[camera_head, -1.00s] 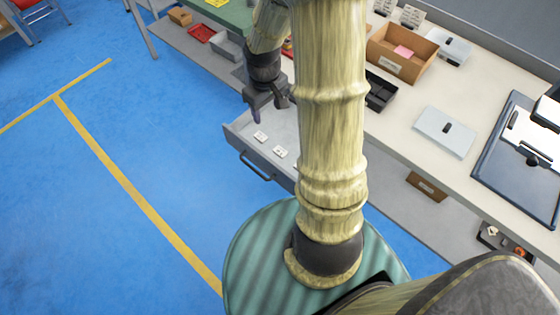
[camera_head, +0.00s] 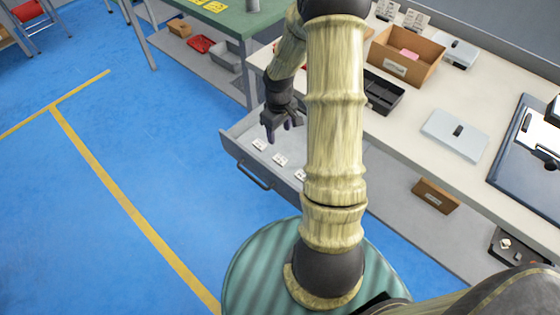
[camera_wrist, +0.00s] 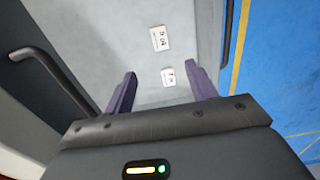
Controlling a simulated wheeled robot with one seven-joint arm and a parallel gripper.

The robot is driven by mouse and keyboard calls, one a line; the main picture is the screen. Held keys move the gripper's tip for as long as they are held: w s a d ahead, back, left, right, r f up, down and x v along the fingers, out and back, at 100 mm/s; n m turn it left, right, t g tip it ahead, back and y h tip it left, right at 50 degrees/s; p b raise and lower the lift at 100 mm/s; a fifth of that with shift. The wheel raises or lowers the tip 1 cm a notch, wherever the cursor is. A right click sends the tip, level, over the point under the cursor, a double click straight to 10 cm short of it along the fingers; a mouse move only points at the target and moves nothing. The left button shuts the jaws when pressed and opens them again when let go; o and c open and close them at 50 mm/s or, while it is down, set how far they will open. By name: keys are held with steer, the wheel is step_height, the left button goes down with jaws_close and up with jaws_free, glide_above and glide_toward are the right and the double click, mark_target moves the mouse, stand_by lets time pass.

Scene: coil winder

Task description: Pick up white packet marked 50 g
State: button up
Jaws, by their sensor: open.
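Several small white packets lie flat in a row in the open grey drawer (camera_head: 238,148). In the head view one packet (camera_head: 259,144) is at the left, another (camera_head: 280,160) in the middle, and a third (camera_head: 300,175) is partly hidden by my arm. The wrist view shows two: a larger-looking one (camera_wrist: 159,38) with dark print, and a smaller-looking one (camera_wrist: 168,77) between my fingers' directions. The print is too small to read surely, so I cannot tell which is marked 50 g. My gripper (camera_head: 283,132) is open and empty above the drawer; its purple fingers (camera_wrist: 160,74) are apart.
The drawer handle (camera_head: 255,172) sticks out toward the aisle. The worktop (camera_head: 405,125) above the drawer holds a cardboard box (camera_head: 395,68), a black tray (camera_head: 382,98) and a grey flat case (camera_head: 453,134). A green table (camera_head: 225,22) stands behind. The blue floor at left is clear.

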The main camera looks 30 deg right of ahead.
steer(key=b, duration=0.2)
glide_above(280, 159)
steer(key=f, duration=0.8)
steer(key=shift+w+f, duration=0.2)
steer(key=shift+w, duration=0.05)
steer(key=shift+f, duration=0.1)
steer(key=shift+s+f+b, duration=0.15)
steer(key=shift+f+b, duration=0.05)
steer(key=shift+f, duration=1.1)
steer(key=shift+s+f+b, duration=0.1)
steer(key=shift+f+b, duration=0.1)
steer(key=shift+f, duration=1.1)
steer(key=c, duration=1.1)
steer(key=shift+o, duration=0.2)
step_height(280, 159, up, 10)
steer(key=p, duration=0.2)
